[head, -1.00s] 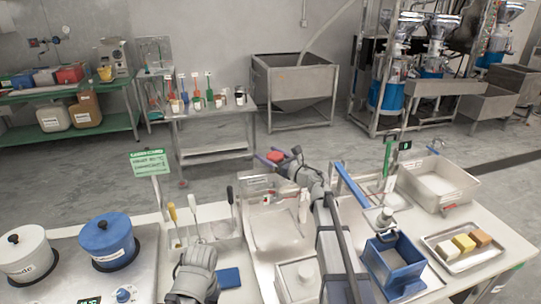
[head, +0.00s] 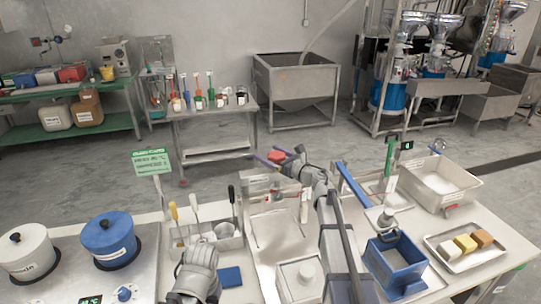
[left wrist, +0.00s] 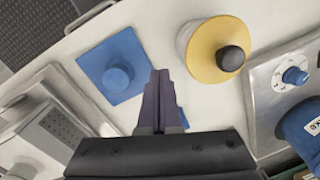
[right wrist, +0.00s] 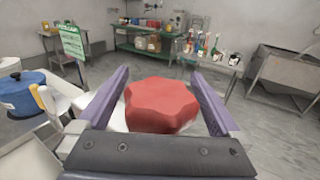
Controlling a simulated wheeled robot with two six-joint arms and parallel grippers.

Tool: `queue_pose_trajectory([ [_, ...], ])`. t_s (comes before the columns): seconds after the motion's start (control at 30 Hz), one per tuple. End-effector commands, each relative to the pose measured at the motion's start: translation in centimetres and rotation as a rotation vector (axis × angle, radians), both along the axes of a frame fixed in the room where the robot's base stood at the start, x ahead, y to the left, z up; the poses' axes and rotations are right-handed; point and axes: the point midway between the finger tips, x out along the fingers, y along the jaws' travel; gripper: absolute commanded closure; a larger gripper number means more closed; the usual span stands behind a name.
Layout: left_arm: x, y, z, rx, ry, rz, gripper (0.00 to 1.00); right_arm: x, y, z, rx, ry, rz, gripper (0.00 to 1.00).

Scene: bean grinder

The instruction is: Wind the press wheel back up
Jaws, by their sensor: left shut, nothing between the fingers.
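The red lobed wheel (right wrist: 160,105) fills the middle of the right wrist view. It also shows as a small red shape in the head view (head: 277,155). My right gripper (right wrist: 160,74) is open, with one purple finger on each side of the wheel and a visible gap on both sides. The wheel's lower part and its mounting are hidden. My left gripper (left wrist: 160,78) is shut and empty. It points down above the white counter, between a blue square piece with a blue knob (left wrist: 115,67) and a yellow disc with a black knob (left wrist: 214,50).
A blue pot (head: 108,240) and a white pot (head: 27,254) stand at left. A utensil holder (head: 228,242) stands beside my left arm. A blue box (head: 395,266), a white tub (head: 438,184) and a metal tray with blocks (head: 446,258) are at right.

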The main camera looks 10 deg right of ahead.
Motion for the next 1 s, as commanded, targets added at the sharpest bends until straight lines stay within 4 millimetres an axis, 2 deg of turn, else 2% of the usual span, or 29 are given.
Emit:
queue_pose_trajectory([
  [0.23, 0.0, 0.0, 0.0, 0.0, 0.0, 0.0, 1.0, -0.9, -0.4, 0.0, 0.0, 0.0, -0.002, 0.0],
  [0.5, 0.0, 0.0, 0.0, 0.0, 0.0, 0.0, 1.0, -4.7, -2.7, 0.0, 0.0, 0.0, -0.002, 0.0],
  [0.63, 0.0, 0.0, 0.0, 0.0, 0.0, 0.0, 1.0, -6.0, -3.5, 0.0, 0.0, 0.0, -0.002, 0.0],
  [1.0, 0.0, 0.0, 0.0, 0.0, 0.0, 0.0, 1.0, -6.7, -4.0, 0.0, 0.0, 0.0, 0.0, 0.0],
])
